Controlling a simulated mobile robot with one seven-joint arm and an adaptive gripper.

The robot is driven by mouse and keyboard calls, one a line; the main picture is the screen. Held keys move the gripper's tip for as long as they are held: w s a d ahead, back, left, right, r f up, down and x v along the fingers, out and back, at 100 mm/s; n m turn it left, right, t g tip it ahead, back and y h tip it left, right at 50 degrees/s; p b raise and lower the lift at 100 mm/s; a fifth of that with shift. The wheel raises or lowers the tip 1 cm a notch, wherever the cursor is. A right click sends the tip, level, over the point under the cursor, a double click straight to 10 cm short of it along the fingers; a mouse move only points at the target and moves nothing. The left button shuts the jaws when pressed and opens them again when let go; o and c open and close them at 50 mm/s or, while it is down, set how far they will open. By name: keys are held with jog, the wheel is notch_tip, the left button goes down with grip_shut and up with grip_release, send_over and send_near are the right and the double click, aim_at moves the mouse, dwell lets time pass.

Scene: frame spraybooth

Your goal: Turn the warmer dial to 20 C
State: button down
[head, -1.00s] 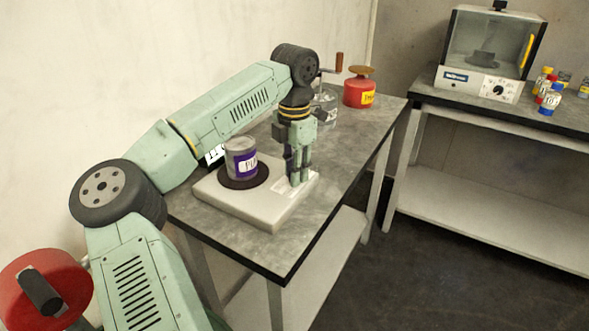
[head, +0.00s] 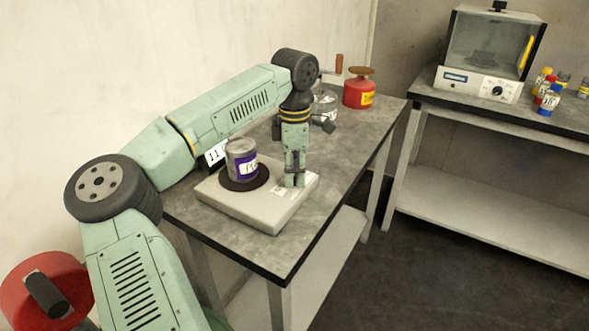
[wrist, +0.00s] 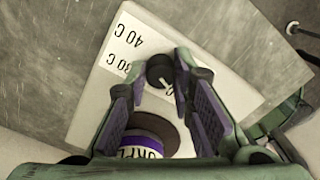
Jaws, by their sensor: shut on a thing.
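The warmer (head: 236,208) is a pale flat box with a round dark plate, standing on the grey table. Its dial is a small black knob (wrist: 159,71) with a white pointer mark, seen in the wrist view between my fingertips. The mark points toward the lower right of that view, to a label partly hidden by a finger.
A purple-banded tin (head: 241,160) stands on the warmer's plate, close to my gripper. A small display (head: 217,152) is behind it. The table's right front is clear.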

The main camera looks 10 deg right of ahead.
aim_at(295, 175)
jog(key=shift+m+p, duration=0.3)
jog(key=shift+m, duration=1.5)
jog(key=shift+s, duration=0.1)
jog(key=c, duration=1.4)
grip_release()
jog(key=shift+o, duration=0.2)
notch_tip(295, 175, up, 12)
jog(key=shift+d, duration=0.1)
